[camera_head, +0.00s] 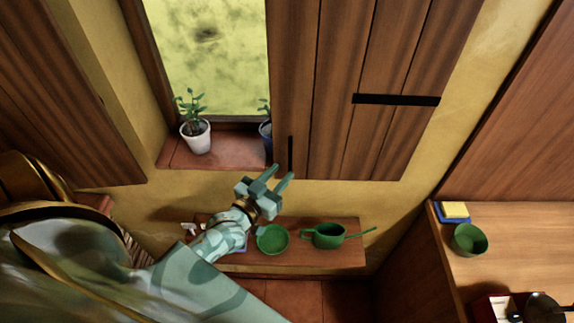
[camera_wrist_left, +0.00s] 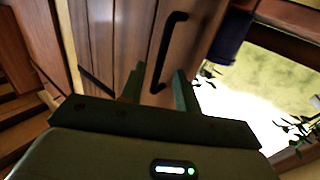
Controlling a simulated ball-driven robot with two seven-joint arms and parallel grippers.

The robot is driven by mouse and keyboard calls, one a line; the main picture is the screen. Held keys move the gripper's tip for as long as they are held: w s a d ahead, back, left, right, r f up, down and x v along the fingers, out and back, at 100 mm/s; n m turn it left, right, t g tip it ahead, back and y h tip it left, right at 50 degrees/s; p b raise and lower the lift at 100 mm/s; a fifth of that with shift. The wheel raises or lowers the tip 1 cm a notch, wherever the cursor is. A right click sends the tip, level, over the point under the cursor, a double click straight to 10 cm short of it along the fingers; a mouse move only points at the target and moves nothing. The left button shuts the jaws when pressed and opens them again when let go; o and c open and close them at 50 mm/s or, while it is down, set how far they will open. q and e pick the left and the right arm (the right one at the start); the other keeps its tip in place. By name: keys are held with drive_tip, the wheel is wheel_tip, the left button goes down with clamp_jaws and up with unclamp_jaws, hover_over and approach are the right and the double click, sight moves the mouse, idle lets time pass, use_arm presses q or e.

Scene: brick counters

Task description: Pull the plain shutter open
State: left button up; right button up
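A brown plank shutter (camera_head: 340,80) with a black strap (camera_head: 395,99) covers the right part of the window. Its upright black handle (camera_head: 290,153) is near its lower left corner. I see no decoration on it. In the left wrist view the handle (camera_wrist_left: 164,45) is a bar with bent ends. My left gripper (camera_head: 282,172) is open and empty, just below the handle in the head view. In the left wrist view the handle's near end lies between the two fingertips (camera_wrist_left: 158,78); I cannot tell whether they touch it. My right gripper is not in view.
A white potted plant (camera_head: 195,132) stands on the sill; a blue pot (camera_head: 265,137) is partly hidden by the shutter. Another plank shutter (camera_head: 75,110) is at left. Below, a shelf holds a green bowl (camera_head: 273,239) and green pan (camera_head: 328,236). A counter (camera_head: 520,240) is at right.

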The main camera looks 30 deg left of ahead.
sight(289, 165)
use_arm(q)
drive_tip(key=shift+w, duration=1.9)
drive_tip(key=shift+s, duration=0.1)
clamp_jaws()
